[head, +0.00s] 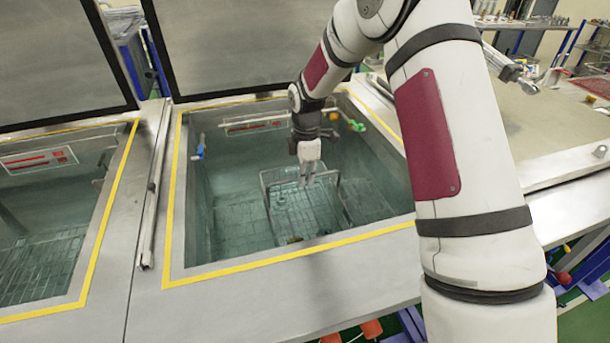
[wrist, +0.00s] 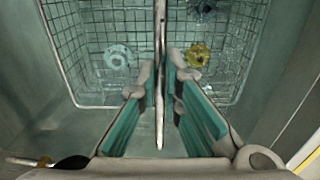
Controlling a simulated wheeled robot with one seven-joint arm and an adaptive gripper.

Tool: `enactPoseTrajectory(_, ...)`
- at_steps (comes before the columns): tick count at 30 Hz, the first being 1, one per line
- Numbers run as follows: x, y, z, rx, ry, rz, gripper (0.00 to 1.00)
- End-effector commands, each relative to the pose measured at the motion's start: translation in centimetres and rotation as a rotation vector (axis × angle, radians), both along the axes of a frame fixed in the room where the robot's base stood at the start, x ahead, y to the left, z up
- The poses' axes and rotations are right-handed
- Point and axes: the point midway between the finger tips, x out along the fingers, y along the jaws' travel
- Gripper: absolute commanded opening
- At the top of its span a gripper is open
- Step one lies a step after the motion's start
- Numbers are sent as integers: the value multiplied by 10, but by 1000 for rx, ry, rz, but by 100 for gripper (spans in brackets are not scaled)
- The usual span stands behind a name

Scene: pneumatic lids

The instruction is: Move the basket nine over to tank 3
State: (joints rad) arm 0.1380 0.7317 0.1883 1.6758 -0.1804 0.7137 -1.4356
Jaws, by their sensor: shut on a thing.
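A wire basket (head: 290,212) is in the open tank (head: 232,170) in the middle of the head view. I cannot read a number on it. In the wrist view, the basket's wire wall (wrist: 72,48) surrounds a pale blue round part (wrist: 118,56), a yellow part (wrist: 198,54) and a dark part at the top. My gripper (head: 307,181) reaches down into this tank. Its fingers, also in the wrist view (wrist: 163,72), are shut on the basket's thin handle bar (wrist: 160,30). Whether the basket touches the tank floor I cannot tell.
Another open tank (head: 45,225) lies to the left, past a metal divider (head: 146,200). Raised dark lids (head: 240,40) stand behind both tanks. A closed flat cover (head: 545,115) lies to the right. Yellow lines edge the openings. The left tank shows no basket in its visible part.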

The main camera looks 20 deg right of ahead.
Motion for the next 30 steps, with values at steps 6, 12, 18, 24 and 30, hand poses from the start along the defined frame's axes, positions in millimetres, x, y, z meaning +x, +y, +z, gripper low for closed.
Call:
enactPoseTrajectory(6, 0, 0, -4, 0, 1, 0, 0)
enactPoseTrajectory(12, 0, 0, -7, 0, 1, 0, 0)
enactPoseTrajectory(18, 0, 0, -10, 0, 1, 0, 0)
enactPoseTrajectory(24, 0, 0, -13, 0, 1, 0, 0)
enactPoseTrajectory(30, 0, 0, -17, 0, 2, 0, 0)
